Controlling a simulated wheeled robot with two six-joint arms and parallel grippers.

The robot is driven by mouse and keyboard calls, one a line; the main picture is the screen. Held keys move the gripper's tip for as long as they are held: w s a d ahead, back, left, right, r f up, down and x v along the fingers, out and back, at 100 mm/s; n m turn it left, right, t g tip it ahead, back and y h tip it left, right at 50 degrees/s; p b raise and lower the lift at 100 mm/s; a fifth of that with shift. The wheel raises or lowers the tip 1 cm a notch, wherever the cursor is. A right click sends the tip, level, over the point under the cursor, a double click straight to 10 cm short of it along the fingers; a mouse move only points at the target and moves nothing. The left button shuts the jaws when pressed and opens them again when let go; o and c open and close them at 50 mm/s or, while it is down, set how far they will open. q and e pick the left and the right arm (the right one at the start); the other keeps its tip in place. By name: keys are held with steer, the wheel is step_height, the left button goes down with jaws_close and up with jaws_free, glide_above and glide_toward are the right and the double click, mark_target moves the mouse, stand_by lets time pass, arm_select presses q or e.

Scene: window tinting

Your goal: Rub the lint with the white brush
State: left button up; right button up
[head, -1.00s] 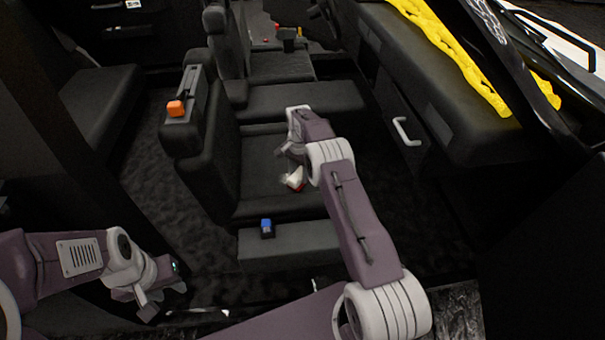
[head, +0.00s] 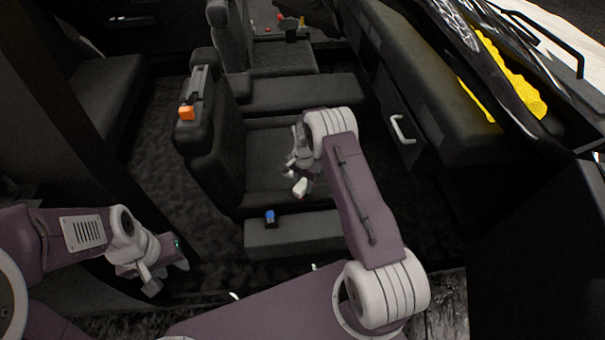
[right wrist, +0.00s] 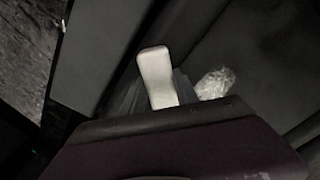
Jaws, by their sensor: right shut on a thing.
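My right gripper (head: 299,176) is shut on the white brush (head: 300,187) above the front part of the dark seat (head: 262,165). In the right wrist view the brush (right wrist: 155,75) shows as a pale rounded bar pointing away from the gripper. A whitish, crinkled clump that looks like the lint (right wrist: 214,82) lies on dark upholstery just right of the brush, apart from it in the picture. My own arm hides the lint in the head view. My left gripper (head: 152,283) hangs low at the left, away from the seat; its jaw opening is unclear.
A small blue item (head: 270,217) sits on the ledge (head: 300,236) at the seat's front. Floor at left is clear.

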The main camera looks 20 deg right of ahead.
steer(key=shift+s+a, duration=0.1)
steer(key=shift+s, duration=0.3)
steer(key=shift+s+f, duration=0.1)
steer(key=shift+w+a, duration=0.3)
steer(key=shift+a, duration=0.55)
steer(key=w+b, duration=0.2)
steer(key=b, duration=0.1)
steer(key=shift+w+d+f, duration=0.2)
steer(key=shift+w+d, duration=0.2)
steer(key=shift+w+d+b, duration=0.1)
steer(key=shift+w+b, duration=0.25)
steer(key=shift+b, duration=0.2)
steer(key=shift+w+r, duration=0.2)
steer(key=shift+r, duration=0.1)
steer(key=w+b, duration=0.2)
steer(key=b, duration=0.1)
steer(key=w+d+b, duration=0.1)
steer(key=shift+w+f+b, duration=0.2)
steer(key=shift+f+b, duration=0.15)
steer(key=shift+b, duration=0.05)
steer(key=shift+w+r, duration=0.15)
steer(key=shift+r, duration=0.2)
